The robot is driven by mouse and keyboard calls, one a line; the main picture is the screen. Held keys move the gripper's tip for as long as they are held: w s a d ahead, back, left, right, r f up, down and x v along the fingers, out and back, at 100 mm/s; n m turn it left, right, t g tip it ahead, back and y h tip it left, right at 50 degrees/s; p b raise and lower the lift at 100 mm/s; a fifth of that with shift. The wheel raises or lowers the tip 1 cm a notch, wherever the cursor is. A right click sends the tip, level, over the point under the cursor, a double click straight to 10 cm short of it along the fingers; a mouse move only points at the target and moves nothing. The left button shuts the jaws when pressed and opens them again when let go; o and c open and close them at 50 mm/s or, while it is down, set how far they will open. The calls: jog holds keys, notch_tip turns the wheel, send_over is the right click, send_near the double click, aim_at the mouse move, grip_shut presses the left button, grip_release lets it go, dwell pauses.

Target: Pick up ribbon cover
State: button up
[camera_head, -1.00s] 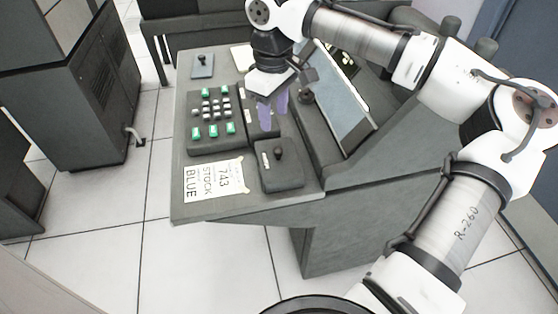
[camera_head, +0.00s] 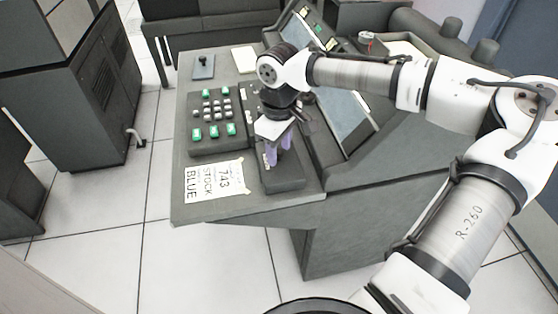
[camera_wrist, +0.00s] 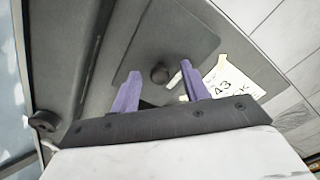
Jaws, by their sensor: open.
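A dark grey box-shaped cover (camera_head: 285,182) lies at the front right of the console top, and I take it to be the ribbon cover. In the wrist view the cover (camera_wrist: 190,38) is a dark plate with a round black knob (camera_wrist: 159,74). My gripper (camera_head: 278,155) is over the cover, its purple fingers pointing down. In the wrist view my gripper (camera_wrist: 160,70) is open, and the knob appears between its two fingers. Nothing is held. The fingers hide the knob in the head view, and I cannot tell whether they touch it.
A keypad (camera_head: 216,120) with green and white keys is left of the cover. A paper note (camera_head: 214,180) reading "743 STOCK BLUE" lies on the console (camera_head: 186,150) at the front left. A sloped screen panel (camera_head: 349,125) rises at the right. A small dark lever box (camera_head: 203,67) is behind the keypad.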

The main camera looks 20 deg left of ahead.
grip_shut()
jog(key=shift+r, duration=0.15)
notch_tip(320, 180, up, 31)
jog(key=p, duration=0.7)
dwell(0.5)
